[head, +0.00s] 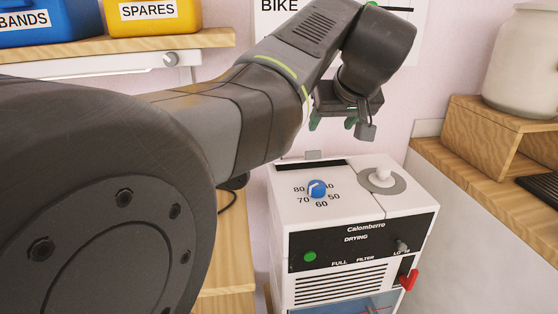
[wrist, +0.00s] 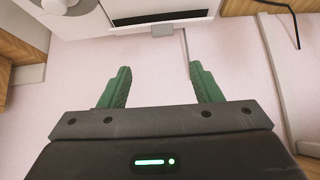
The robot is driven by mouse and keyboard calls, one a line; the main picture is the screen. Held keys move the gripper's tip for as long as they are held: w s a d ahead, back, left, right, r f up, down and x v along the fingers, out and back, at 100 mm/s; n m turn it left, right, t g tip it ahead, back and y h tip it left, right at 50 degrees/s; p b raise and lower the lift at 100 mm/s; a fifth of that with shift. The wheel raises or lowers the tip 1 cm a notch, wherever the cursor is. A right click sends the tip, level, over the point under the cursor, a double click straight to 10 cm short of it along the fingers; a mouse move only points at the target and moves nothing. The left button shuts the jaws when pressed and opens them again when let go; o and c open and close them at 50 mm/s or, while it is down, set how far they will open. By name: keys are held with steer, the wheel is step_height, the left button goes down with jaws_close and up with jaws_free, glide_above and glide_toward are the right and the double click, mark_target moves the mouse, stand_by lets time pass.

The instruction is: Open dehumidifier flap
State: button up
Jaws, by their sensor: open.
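The white dehumidifier (head: 350,230) stands below my gripper in the head view. Its top carries a blue dial (head: 317,188), a white knob on a grey disc (head: 381,181) and a dark slot (head: 311,165) along the back edge. A small grey tab (head: 313,155) sticks up behind the slot; it also shows in the wrist view (wrist: 163,31). I cannot tell for certain which part is the flap. My gripper (head: 333,123) is open and empty, above and behind the top's back edge. Its green fingers (wrist: 160,70) are apart, not touching the tab.
A red lever (head: 409,280) sits on the machine's right front edge. A wooden shelf (head: 120,45) with blue and yellow bins is at upper left. At right, a wooden riser (head: 490,140) holds a cream jar (head: 525,65). The pink wall is close behind.

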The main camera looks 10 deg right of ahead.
mark_target(314, 159)
steer(key=shift+t, duration=0.4)
steer(key=b+x, duration=0.2)
steer(key=x, duration=0.2)
steer(key=b+x, duration=0.2)
steer(key=x, duration=0.2)
steer(key=s+f+b+x, duration=0.1)
steer(key=b+x, duration=0.1)
steer(key=x, duration=0.3)
steer(key=shift+a, duration=0.3)
steer(key=shift+c, duration=0.2)
